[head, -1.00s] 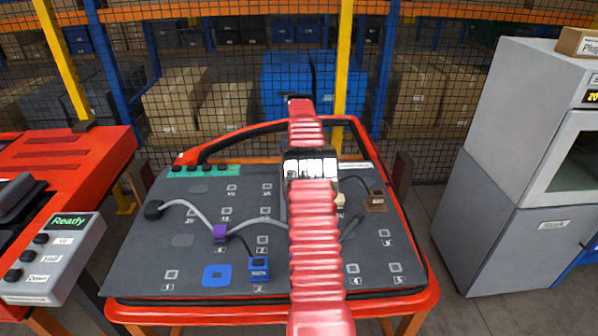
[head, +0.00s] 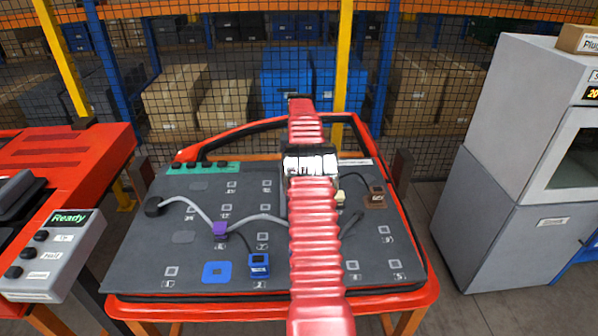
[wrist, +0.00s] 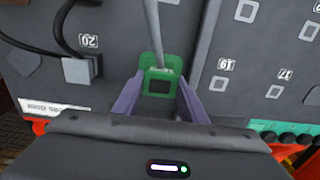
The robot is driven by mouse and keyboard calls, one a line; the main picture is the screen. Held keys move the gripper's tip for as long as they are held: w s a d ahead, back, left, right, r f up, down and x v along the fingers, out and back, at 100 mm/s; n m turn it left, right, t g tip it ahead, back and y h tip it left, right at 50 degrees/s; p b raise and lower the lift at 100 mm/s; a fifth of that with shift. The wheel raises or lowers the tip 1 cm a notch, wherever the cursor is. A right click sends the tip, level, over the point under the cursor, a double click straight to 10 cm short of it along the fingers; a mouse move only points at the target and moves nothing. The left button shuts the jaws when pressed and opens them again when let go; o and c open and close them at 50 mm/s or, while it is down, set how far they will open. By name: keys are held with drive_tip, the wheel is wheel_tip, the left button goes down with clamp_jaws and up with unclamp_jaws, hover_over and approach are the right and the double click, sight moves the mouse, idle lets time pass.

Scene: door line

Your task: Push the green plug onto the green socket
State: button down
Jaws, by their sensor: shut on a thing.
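In the wrist view, the green plug (wrist: 160,86) sits between the two purple jaws of my gripper (wrist: 160,92), which is shut on it. A grey cable runs up from the plug. A green plate (wrist: 147,60), which looks like the green socket, shows just behind the plug and partly under it. I cannot tell whether the plug is seated or just above it. In the head view, my own pink arm hides the gripper, the plug and the socket.
The dark door panel (head: 130,262) carries small numbered squares. A blue plug (head: 259,265), a purple clip (head: 219,229) with a grey cable and a brown plug (head: 377,197) are on it. A grey block (wrist: 78,70) lies left of my jaws. A green strip (wrist: 285,130) is at right.

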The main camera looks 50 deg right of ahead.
drive_tip(key=c, duration=1)
unclamp_jaws()
drive_tip(key=shift+f, duration=0.1)
